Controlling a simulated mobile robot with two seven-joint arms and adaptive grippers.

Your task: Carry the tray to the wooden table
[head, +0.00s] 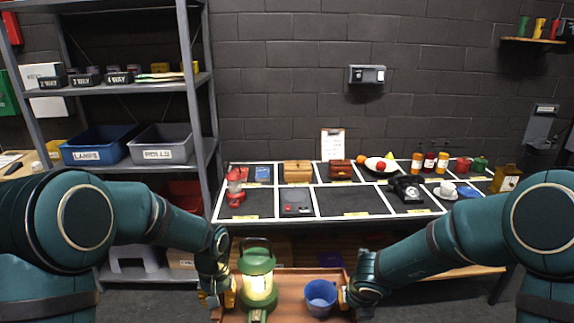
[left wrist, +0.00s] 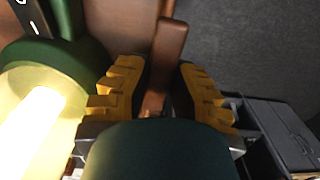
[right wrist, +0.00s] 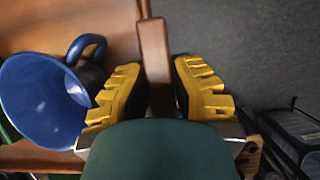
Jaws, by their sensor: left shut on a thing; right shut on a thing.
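The brown wooden tray (head: 288,279) is at the bottom middle of the head view, held between my two arms. On it stand a lit green lantern (head: 257,277) and a blue mug (head: 320,297). My left gripper (head: 229,294) is shut on the tray's left edge; the left wrist view shows its yellow fingers either side of the brown rim (left wrist: 160,65). My right gripper (head: 346,297) is shut on the right edge, with the rim (right wrist: 154,55) between its fingers. The lantern is close beside the left fingers. No wooden table can be made out for certain.
A grey metal shelf (head: 137,87) with blue and grey bins stands at the left. A dark brick wall closes the back.

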